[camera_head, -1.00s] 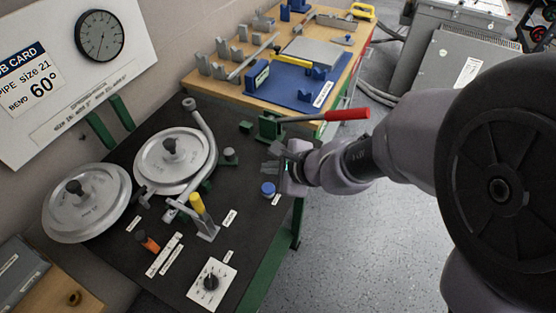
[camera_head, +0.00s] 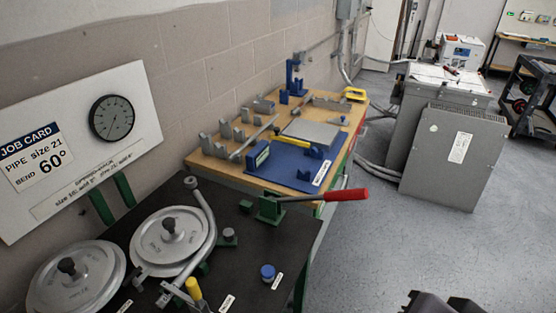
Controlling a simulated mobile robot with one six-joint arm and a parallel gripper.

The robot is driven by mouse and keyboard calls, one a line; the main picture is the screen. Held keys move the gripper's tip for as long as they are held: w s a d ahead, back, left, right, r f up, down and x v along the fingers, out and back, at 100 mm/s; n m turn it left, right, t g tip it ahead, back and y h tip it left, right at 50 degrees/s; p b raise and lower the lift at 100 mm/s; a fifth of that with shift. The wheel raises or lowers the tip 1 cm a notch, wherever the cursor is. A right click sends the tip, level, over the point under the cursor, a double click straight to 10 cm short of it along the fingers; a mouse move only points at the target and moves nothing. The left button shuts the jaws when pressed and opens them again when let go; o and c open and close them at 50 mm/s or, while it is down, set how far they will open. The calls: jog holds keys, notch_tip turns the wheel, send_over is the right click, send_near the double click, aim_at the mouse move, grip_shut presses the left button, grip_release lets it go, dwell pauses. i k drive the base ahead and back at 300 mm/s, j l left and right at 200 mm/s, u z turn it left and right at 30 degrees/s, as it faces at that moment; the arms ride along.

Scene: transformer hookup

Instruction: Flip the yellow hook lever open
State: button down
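The yellow hook lever (camera_head: 194,289) is at the bottom edge of the head view, on the dark bench top of the pipe bender. Its yellow grip points up from a grey metal bracket, and its lower part is cut off by the frame edge. It stands just below the larger round grey die (camera_head: 150,250) and the curved grey pipe (camera_head: 207,222). I cannot tell from this angle whether the hook is engaged.
A red-handled lever (camera_head: 345,195) sticks out over the bench's right edge. A blue knob (camera_head: 267,272) sits near that edge. A wooden table (camera_head: 215,163) with blue fixtures is behind. Grey cabinets (camera_head: 455,150) stand at the right. The floor between is clear.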

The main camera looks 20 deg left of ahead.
aim_at(191, 283)
jog(key=u, duration=1.05)
jog(key=i+l+u, duration=0.1)
jog(key=l+u, duration=0.15)
jog(key=u, duration=0.15)
jog(key=l+u, duration=0.25)
jog(key=u, duration=0.2)
jog(key=l+u, duration=0.55)
jog(key=u, duration=0.3)
jog(key=i+l, duration=0.4)
jog(key=l, duration=0.25)
jog(key=u, duration=0.05)
